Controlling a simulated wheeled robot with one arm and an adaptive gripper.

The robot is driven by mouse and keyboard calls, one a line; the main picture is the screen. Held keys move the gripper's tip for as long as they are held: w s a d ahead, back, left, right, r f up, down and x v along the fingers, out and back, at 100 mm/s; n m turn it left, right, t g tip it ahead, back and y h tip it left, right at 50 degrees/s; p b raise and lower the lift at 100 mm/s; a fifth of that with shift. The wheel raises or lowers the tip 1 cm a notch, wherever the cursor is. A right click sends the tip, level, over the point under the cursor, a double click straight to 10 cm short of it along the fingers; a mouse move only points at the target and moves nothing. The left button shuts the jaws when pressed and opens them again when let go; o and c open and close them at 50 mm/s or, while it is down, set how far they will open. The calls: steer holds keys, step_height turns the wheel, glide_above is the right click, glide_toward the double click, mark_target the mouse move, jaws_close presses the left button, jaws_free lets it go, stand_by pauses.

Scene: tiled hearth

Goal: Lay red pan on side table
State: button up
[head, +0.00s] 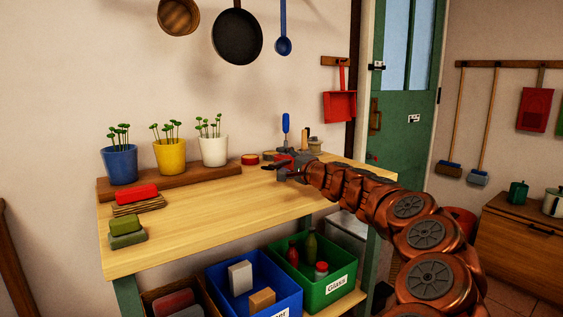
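A red dustpan (340,106), the likeliest red pan, hangs by its handle from a short wooden rail on the wall, left of the green door. My gripper (272,172) is over the right part of the light wooden table (190,225), pointing left. Its dark fingers look apart, with nothing seen between them. It is below and to the left of the dustpan and clear of it. I cannot tell whether this table or the low wooden cabinet (520,245) at the right is the side table.
Flowerpots (164,158) stand on a board at the table's back. Red and green blocks lie at its left. A blue-handled tool (286,124) and small items stand behind my gripper. Blue and green bins (330,287) sit below. The table's front middle is bare.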

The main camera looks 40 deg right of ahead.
steer(key=s, duration=1)
steer(key=shift+s, duration=0.4)
